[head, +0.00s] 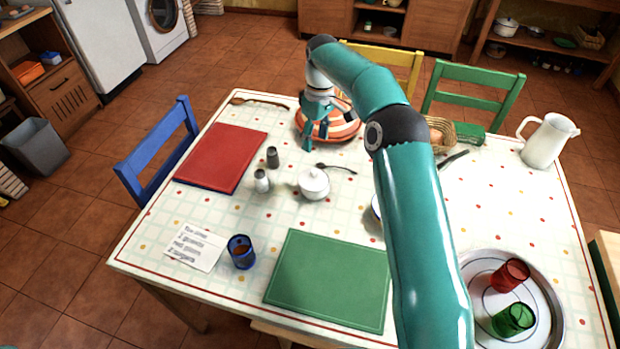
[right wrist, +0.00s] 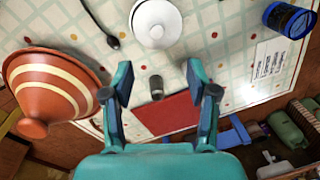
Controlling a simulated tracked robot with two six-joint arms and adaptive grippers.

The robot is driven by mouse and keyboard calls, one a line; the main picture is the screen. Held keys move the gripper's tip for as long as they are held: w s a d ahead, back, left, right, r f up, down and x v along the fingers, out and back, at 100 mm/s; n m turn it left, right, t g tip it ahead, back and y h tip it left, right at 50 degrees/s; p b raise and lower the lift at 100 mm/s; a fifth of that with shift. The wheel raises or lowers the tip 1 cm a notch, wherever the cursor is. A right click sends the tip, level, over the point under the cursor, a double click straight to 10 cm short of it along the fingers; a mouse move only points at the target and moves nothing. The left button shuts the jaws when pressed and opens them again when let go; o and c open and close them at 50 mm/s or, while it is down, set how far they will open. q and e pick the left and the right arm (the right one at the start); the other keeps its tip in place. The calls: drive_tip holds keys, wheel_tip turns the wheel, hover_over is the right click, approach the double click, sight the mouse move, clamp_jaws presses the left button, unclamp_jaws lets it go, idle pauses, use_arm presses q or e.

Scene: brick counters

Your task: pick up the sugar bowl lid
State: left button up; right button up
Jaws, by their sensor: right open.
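The white sugar bowl (head: 314,191) stands upright on the table, with its white knobbed lid (head: 314,177) on top. In the right wrist view the lid (right wrist: 157,18) is at the top centre, beyond my fingertips. My right gripper (head: 318,139) is open and empty, in front of the orange striped tagine in the head view and behind the sugar bowl. In the right wrist view its two fingers (right wrist: 159,78) are spread wide, with a dark shaker seen between them and apart from the lid. My left gripper is not in view.
The tagine (right wrist: 45,85) is close on the left in the wrist view. A dark spoon (head: 338,168), a dark shaker (head: 272,157) and a white shaker (head: 262,181) are near the bowl. A red mat (head: 222,157), green mat (head: 330,278) and blue cup (head: 241,251) lie around.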

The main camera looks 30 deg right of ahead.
hover_over(314, 171)
drive_tip(key=f, duration=0.6)
drive_tip(key=shift+w+d+f, duration=0.1)
drive_tip(key=shift+d+f, duration=0.2)
wheel_tip(314, 171, down, 4)
drive_tip(key=shift+a+f+p, duration=0.15)
drive_tip(key=shift+f+p, duration=0.05)
drive_tip(key=shift+p, duration=0.95)
drive_tip(key=shift+f, duration=0.55)
drive_tip(key=shift+a, duration=0.1)
clamp_jaws()
